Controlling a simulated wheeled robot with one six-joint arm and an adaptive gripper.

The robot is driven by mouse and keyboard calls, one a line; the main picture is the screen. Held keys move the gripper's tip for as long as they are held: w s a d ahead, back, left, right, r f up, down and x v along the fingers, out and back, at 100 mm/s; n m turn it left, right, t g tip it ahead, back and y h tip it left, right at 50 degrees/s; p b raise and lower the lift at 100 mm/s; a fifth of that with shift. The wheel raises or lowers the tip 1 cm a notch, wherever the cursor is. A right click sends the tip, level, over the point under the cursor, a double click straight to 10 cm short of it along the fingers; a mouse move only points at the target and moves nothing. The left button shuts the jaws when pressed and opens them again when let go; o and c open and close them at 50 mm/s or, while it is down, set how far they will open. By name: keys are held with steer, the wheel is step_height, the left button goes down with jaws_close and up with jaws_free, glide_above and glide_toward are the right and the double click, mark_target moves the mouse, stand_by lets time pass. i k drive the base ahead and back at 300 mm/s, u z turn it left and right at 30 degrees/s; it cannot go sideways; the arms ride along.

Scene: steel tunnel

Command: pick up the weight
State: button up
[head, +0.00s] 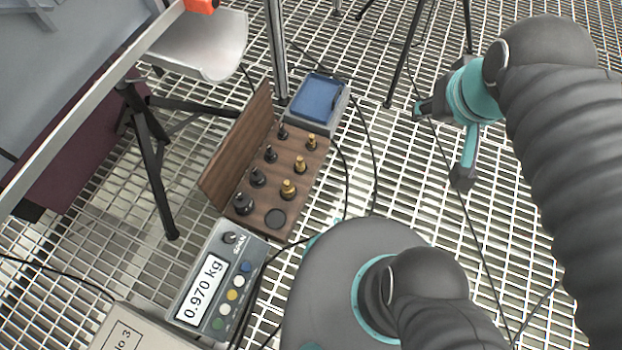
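Several weights stand upright in a wooden box (251,215) on the grating. The dark ones, such as the large dark weight (242,203), form the left row. Brass ones, such as the larger brass weight (288,189) and the small brass weight (311,142), stand in the right row. A dark round spot (275,218) at the near right corner carries no weight; I cannot tell if it is a recess or a disc. My gripper (441,144) is to the right of the box, with its fingers spread apart and nothing between them.
A scale with a blue plate (318,97) sits behind the box. A display unit (209,283) reading 0.970 kg stands in front. The box's raised lid (237,150) borders its left side. Cables, tripod legs (150,160) and a metal post (277,45) surround them.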

mark_target(288, 188)
steer(key=z, duration=0.05)
steer(key=k, duration=1.35)
steer(key=u, duration=1.2)
